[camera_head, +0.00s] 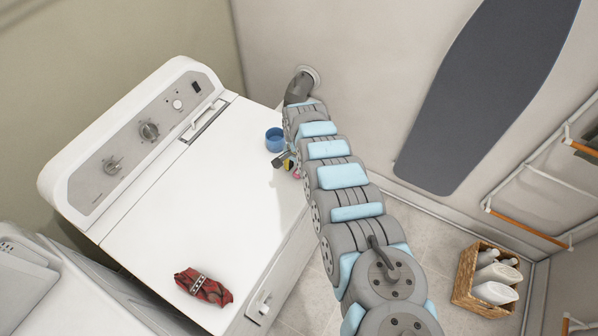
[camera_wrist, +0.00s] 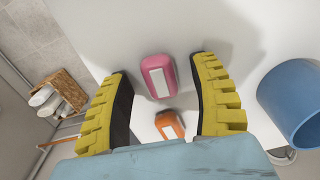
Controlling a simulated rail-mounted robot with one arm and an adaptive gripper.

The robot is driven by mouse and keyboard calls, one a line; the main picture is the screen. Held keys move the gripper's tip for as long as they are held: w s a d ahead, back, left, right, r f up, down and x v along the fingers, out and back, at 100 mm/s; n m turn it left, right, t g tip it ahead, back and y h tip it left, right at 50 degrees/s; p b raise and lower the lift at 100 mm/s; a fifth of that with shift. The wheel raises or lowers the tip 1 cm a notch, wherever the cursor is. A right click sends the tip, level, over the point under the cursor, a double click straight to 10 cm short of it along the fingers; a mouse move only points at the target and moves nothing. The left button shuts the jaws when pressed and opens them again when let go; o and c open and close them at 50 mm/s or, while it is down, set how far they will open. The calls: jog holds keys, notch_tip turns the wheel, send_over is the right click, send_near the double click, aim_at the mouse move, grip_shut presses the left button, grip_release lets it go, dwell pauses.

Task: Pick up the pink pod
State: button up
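The pink pod (camera_wrist: 158,76), a rounded block with a white label, lies on the white machine top in the wrist view. My gripper (camera_wrist: 161,68) is open, with its yellow, dark-padded fingers on either side of the pod in the picture and gaps to both. I cannot tell how far above the pod the fingertips are. An orange pod (camera_wrist: 169,124) with a white label lies below the pink one in the picture. In the head view, my gripper (camera_head: 286,163) is over the machine's right edge, and a small pink patch of the pod (camera_head: 296,174) shows beside it.
A blue cup (camera_head: 274,139) stands close to my gripper; it also shows at right in the wrist view (camera_wrist: 292,100). A red patterned cloth bundle (camera_head: 203,286) lies near the machine's front. A basket of white bottles (camera_head: 468,290) is on the floor. The machine top's middle (camera_head: 190,220) is clear.

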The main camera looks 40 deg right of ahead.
jog(key=c, duration=0.9)
jog(key=shift+o, duration=0.2)
jog(key=shift+r, duration=0.15)
